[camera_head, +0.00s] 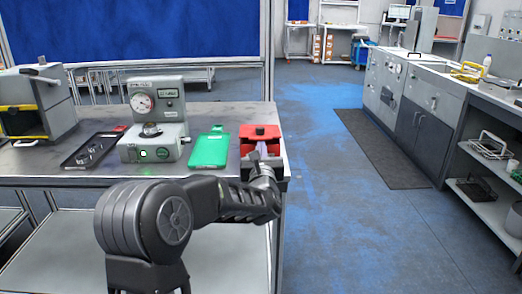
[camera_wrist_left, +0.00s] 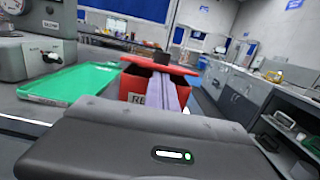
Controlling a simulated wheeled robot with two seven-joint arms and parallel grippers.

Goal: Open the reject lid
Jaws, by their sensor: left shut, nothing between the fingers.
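The red reject box (camera_head: 246,148) stands at the right end of the grey table, with a red lid (camera_head: 262,131) and a black knob on top. In the left wrist view, the box (camera_wrist_left: 133,86) shows part of a white label, and its lid (camera_wrist_left: 185,70) with the black knob (camera_wrist_left: 162,58) lies across the top. My left gripper (camera_head: 264,149) is shut and empty, close in front of the box. Its fingers (camera_wrist_left: 165,82) hide part of the front, and contact is unclear. My right gripper is not in view.
A green tray (camera_head: 209,150) lies just left of the box. Farther left are a grey device with a dial (camera_head: 155,125), a black tray (camera_head: 92,149) and a grey machine with yellow trim (camera_head: 38,105). Open floor (camera_head: 340,200) lies right of the table.

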